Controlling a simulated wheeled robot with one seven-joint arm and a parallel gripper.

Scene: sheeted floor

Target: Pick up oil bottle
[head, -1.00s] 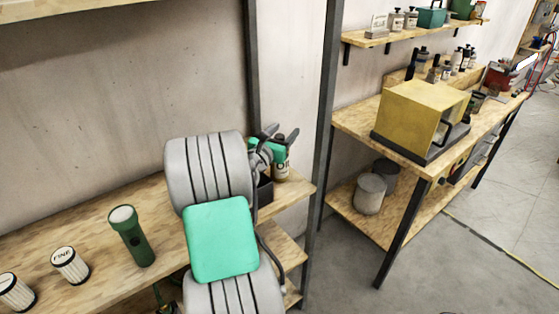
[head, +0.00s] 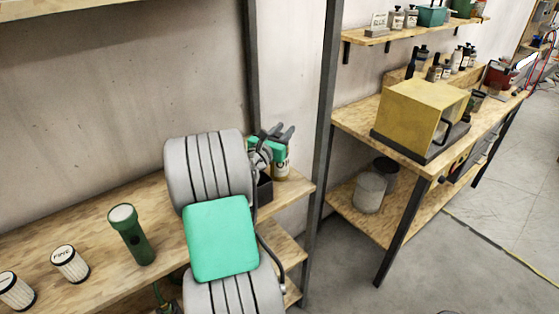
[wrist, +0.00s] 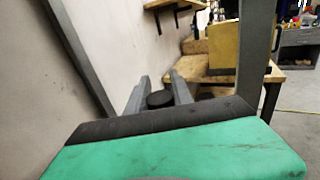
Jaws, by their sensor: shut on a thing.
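The oil bottle (head: 282,168) stands at the right end of the wooden shelf in the head view, with a pale label and part of its lettering showing. My gripper (head: 281,133) is at the bottle's top and is shut on it. In the wrist view my gripper's two grey fingers (wrist: 158,92) have the round black cap (wrist: 160,99) between them. The bottle's body is hidden in the wrist view, and my arm covers part of it in the head view.
A dark box (head: 265,187) stands left of the bottle. A green flashlight (head: 131,235) and white filters (head: 70,264) are further left on the shelf (head: 85,230). A dark metal post (head: 325,120) rises close on the right. A yellow box (head: 420,115) stands on the bench beyond.

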